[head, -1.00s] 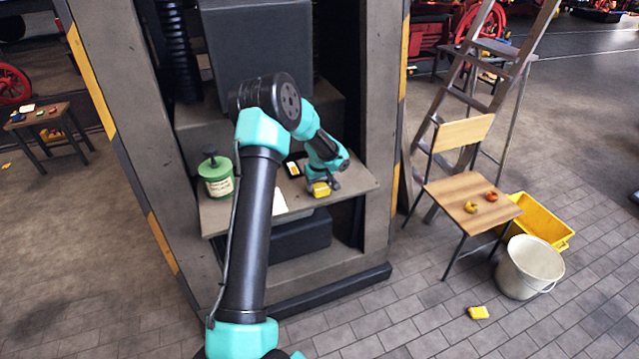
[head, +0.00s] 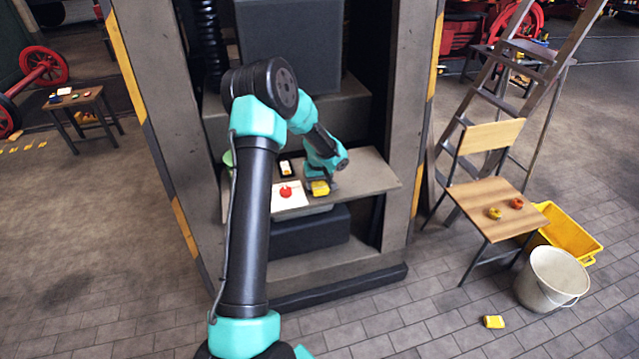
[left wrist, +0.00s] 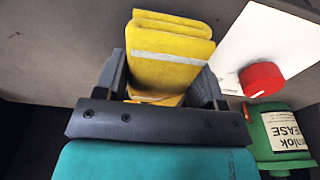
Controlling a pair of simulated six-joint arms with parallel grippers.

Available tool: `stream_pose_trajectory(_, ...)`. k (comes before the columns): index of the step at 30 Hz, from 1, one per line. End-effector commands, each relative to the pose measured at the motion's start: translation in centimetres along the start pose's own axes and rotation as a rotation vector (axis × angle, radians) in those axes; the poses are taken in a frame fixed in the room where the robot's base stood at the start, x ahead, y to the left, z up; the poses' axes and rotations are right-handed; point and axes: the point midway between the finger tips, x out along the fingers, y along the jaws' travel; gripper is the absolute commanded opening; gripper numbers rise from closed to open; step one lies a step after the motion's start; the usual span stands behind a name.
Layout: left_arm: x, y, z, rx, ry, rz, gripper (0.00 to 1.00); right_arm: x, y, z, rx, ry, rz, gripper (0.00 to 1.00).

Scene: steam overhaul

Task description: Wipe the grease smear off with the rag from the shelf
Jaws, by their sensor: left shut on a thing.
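My left gripper (head: 320,184) is shut on a folded yellow rag (head: 320,189) over the right part of the shelf (head: 365,178). In the left wrist view the rag (left wrist: 168,55) is between both fingers (left wrist: 165,85) and shows a pale stripe. I cannot tell whether it touches the shelf. No grease smear can be made out. My right gripper is not in view.
A white sheet (head: 290,203) with a red round thing (head: 286,191) lies left of the rag. A green can (left wrist: 290,135) is mostly hidden behind my arm. A wooden chair (head: 485,205), bucket (head: 552,280) and yellow crate (head: 568,238) stand right; a yellow piece (head: 493,321) lies on the floor.

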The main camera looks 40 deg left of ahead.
Motion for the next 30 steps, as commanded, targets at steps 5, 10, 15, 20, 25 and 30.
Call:
stream_pose_trajectory(5,-2.6,0.2,-0.3,-0.001,0.004,0.005,0.41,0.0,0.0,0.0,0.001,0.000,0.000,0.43)
stream_pose_trajectory(10,-4.2,0.2,-0.6,-0.001,0.005,0.005,0.41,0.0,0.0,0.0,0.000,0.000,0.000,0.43)
stream_pose_trajectory(15,-5.7,0.2,-0.8,0.000,0.005,0.005,0.41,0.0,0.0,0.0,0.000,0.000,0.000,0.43)
stream_pose_trajectory(20,-6.9,0.2,-0.9,0.000,0.005,0.005,0.41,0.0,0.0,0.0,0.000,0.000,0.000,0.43)
stream_pose_trajectory(25,-7.4,0.2,-0.9,0.000,0.003,0.004,0.41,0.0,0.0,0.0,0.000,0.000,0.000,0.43)
stream_pose_trajectory(30,-7.4,0.2,-0.9,0.000,0.003,0.004,0.41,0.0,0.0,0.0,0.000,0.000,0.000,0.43)
